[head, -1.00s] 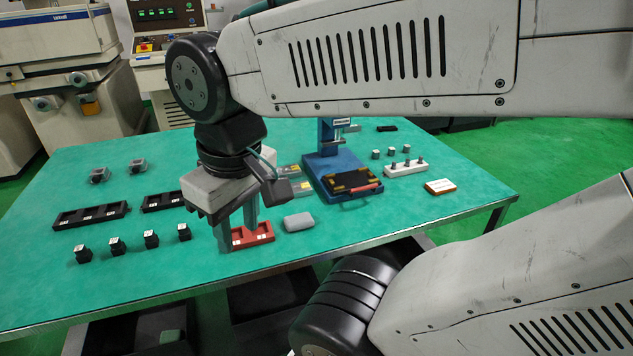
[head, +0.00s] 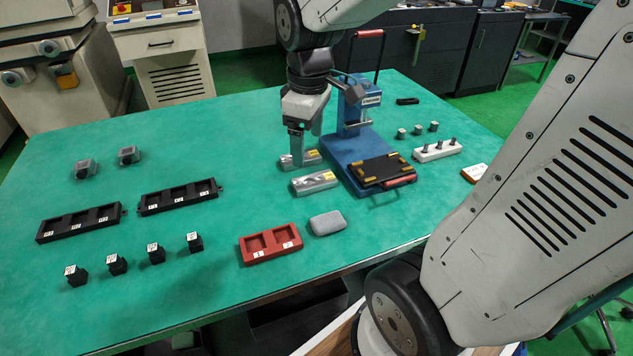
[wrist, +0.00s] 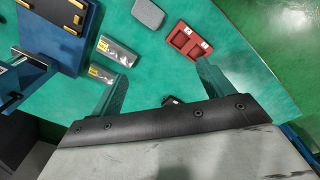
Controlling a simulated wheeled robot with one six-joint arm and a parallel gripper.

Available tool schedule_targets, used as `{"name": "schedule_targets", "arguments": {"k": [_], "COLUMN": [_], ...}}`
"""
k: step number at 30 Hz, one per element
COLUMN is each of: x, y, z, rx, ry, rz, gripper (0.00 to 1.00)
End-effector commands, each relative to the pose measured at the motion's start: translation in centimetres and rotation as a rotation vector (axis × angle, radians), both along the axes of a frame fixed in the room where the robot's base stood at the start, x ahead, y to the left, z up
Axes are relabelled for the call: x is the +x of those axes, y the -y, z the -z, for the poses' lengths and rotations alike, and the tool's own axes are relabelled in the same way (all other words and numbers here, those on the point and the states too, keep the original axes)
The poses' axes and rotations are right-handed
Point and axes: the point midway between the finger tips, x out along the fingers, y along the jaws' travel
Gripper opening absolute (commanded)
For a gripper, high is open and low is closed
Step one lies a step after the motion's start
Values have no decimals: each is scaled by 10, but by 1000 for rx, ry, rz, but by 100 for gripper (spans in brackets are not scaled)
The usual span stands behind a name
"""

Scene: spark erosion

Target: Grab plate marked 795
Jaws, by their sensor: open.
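Two silver-grey plates with yellow labels lie on the green table left of the blue stand. The nearer plate (head: 315,182) also shows in the wrist view (wrist: 118,50). The farther plate (head: 312,157) is partly covered by my gripper in the head view; it shows in the wrist view (wrist: 103,75). The numbers are too small to read, so I cannot tell which is marked 795. My gripper (head: 306,150) points down over the farther plate in the head view. In the wrist view its fingers (wrist: 162,72) are wide apart and empty, with the plates towards the left finger.
The blue stand (head: 358,143) with a black-topped plate (head: 381,168) is close on the right. A red two-pocket tray (head: 270,246) and a grey block (head: 327,223) lie nearer. Black trays (head: 80,222) and several black cubes (head: 115,264) are at left. The table's middle is clear.

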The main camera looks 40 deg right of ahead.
Motion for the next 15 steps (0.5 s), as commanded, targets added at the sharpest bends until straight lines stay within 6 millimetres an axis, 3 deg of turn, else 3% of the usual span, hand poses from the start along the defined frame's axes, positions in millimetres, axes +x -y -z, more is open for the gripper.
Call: {"name": "schedule_targets", "arguments": {"k": [1, 6, 10, 15], "x": [19, 74, 103, 122], "y": [12, 53, 82, 107], "z": [15, 67, 110, 151], "rx": [-2, -9, -11, -10], "ry": [-19, -43, -56, -65], "rz": [-67, -329, -504, -658], "gripper": [80, 80, 80, 80]}}
